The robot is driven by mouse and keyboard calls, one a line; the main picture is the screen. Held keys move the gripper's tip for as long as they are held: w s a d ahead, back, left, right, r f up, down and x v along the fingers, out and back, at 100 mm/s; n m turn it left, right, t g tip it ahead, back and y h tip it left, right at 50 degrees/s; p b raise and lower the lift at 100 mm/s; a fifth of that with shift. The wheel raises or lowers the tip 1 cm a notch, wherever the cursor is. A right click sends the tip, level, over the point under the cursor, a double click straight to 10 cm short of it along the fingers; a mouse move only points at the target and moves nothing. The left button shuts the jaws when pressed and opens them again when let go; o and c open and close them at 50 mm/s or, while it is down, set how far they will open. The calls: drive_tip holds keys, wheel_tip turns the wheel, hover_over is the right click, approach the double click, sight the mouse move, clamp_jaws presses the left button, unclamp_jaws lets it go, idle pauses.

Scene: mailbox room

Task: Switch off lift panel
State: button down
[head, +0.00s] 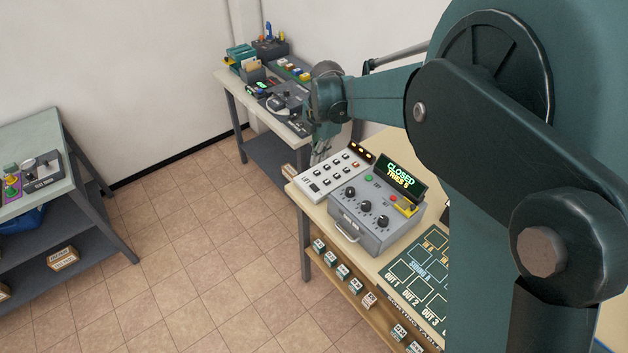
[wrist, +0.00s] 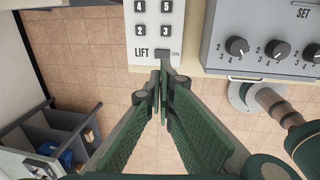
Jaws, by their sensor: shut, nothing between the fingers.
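The lift panel (head: 337,172) is a white slab with rows of dark numbered buttons, lying on the near table left of a grey control box. My gripper (head: 318,157) is over the panel's left part in the head view. In the wrist view my gripper (wrist: 162,76) is shut and empty, its tips right at the switch; contact cannot be told.
The grey box (head: 372,213) with knobs, a handle and a display reading CLOSED stands close to the panel's right. A dark green sorting board (head: 425,277) lies nearer. A back table (head: 234,84) holds several devices. Open tiled floor (head: 200,240) lies to the left.

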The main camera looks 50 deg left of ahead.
sight(313, 186)
drive_tip(key=shift+f, duration=0.1)
drive_tip(key=f, duration=0.4)
drive_tip(key=a+f, duration=0.1)
drive_tip(key=f, duration=0.8)
drive_tip(key=shift+a+f, duration=0.35)
drive_tip(key=shift+f, duration=0.15)
drive_tip(key=shift+a+f+b, duration=0.2)
drive_tip(key=shift+f+b, duration=0.15)
drive_tip(key=shift+b, duration=0.35)
drive_tip(key=shift+a+h+b, duration=0.1)
drive_tip(key=shift+h+b, duration=0.2)
drive_tip(key=shift+r, duration=0.1)
